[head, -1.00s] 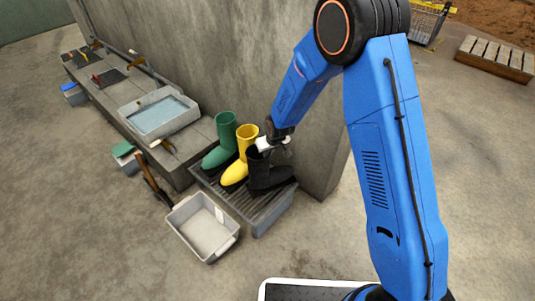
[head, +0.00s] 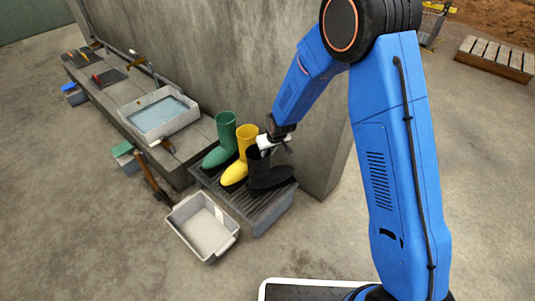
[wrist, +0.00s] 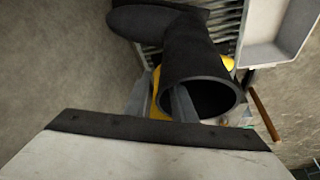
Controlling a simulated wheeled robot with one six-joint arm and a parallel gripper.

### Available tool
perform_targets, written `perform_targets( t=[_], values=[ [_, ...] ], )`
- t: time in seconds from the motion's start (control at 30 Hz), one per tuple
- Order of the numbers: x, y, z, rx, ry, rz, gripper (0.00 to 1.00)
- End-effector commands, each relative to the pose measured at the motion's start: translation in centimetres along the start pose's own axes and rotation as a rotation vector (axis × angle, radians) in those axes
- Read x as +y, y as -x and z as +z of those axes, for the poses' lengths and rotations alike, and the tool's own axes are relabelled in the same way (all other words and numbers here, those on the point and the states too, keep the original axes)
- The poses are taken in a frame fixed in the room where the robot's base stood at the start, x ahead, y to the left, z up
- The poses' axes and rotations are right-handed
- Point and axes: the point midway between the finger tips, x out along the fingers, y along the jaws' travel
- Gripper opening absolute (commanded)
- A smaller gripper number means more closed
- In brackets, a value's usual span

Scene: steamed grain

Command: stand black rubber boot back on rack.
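In the wrist view, the boot's round opening (wrist: 205,97) faces the camera. My gripper (head: 270,148) is at the top of the shaft. In the wrist view, my gripper (wrist: 160,100) has one finger inside the opening and one outside, on either side of the shaft wall. A gap shows between the outer finger and the boot, so the fingers look open. Part of the rack is hidden under the boots.
A yellow boot (head: 243,158) stands close to the left of the black one, and a green boot (head: 225,140) stands beyond it. A grey bin (head: 205,232) is on the floor in front of the rack. A concrete wall (head: 270,70) rises behind.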

Motion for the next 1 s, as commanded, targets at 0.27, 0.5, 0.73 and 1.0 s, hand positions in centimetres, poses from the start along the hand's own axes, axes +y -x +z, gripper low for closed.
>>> perform_targets(
  t=[0.27,0.5,0.73,1.0],
  values=[
    [0.0,4.7,0.0,0.002,0.002,0.0,0.23],
    [0.0,8.2,-0.1,0.003,0.0,0.0,0.23],
    [0.0,9.9,0.0,0.001,0.0,0.0,0.23],
    [0.0,10.2,0.0,0.0,0.0,0.0,0.23]
  ],
)
